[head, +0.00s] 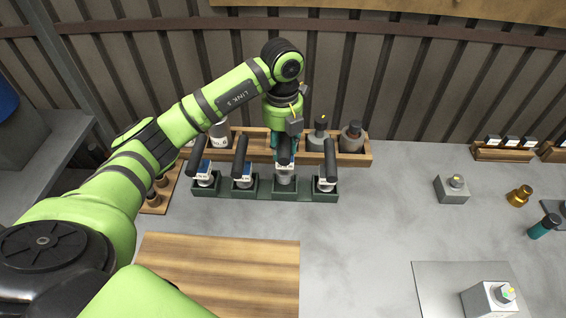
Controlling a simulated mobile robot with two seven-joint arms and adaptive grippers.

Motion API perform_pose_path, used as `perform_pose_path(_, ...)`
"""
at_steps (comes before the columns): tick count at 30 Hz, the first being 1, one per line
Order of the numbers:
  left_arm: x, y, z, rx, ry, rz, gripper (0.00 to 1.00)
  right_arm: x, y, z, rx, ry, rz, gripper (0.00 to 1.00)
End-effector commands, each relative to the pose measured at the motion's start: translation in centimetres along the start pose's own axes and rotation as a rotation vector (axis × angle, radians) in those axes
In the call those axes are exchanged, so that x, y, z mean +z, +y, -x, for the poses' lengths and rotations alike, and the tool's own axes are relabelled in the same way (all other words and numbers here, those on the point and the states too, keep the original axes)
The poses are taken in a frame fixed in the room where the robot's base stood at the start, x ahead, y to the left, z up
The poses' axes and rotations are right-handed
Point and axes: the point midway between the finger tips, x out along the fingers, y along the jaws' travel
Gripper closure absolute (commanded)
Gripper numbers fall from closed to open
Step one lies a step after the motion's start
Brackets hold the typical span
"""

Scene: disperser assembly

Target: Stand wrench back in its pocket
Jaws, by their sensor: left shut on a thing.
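A dark green rack (262,196) with a row of pockets stands at the back of the grey table. Black-handled wrenches stand in it, including one at the left end (205,175), one beside it (243,172) and one at the right end (326,170). My left gripper (285,139) points down above the rack, at the third pocket from the left. It is shut on the wrench there (285,156), which is upright with its lower end at the pocket. Whether that wrench is fully seated is hard to tell. My right gripper is out of view.
A wooden rack (355,160) with bottles stands close behind the green rack. A wooden board (220,270) lies in front. A grey block (452,189), a brass part (519,196) and a light plate (440,290) are to the right.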

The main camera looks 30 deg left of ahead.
Motion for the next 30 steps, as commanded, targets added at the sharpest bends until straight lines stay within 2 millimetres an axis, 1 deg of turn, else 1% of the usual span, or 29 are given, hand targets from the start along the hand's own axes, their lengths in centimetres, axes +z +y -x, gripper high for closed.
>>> perform_pose_path(1, 0.0, 0.0, -0.3, -0.001, 0.0, -0.001, 1.0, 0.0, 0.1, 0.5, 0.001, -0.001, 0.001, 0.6)
perform_pose_path(7, 0.0, -0.1, -2.1, -0.001, -0.002, -0.002, 1.0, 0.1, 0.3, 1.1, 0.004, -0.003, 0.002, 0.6)
perform_pose_path(13, 0.1, -0.1, -4.7, -0.003, -0.002, -0.002, 1.0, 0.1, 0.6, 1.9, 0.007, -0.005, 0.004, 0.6)
perform_pose_path(16, 0.1, 0.0, -5.2, -0.002, -0.004, -0.002, 1.0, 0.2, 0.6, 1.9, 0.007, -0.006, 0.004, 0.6)
perform_pose_path(23, 0.1, -0.1, -5.2, -0.003, -0.005, -0.004, 1.0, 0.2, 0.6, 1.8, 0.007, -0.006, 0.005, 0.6)
perform_pose_path(26, 0.1, -0.1, -5.6, -0.003, -0.005, -0.004, 1.0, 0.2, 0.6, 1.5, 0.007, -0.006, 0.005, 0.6)
perform_pose_path(27, 0.1, 0.0, -5.7, -0.001, -0.003, -0.004, 0.54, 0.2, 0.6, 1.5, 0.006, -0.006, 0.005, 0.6)
perform_pose_path(28, 0.1, 0.0, -5.6, -0.001, -0.003, -0.004, 0.42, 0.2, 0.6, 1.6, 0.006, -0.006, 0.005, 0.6)
perform_pose_path(29, 0.1, 0.0, -5.6, -0.001, -0.002, -0.004, 0.38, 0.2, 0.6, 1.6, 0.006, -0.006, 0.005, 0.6)
perform_pose_path(30, 0.1, 0.0, -5.6, -0.001, -0.002, -0.004, 0.38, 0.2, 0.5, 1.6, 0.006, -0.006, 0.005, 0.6)
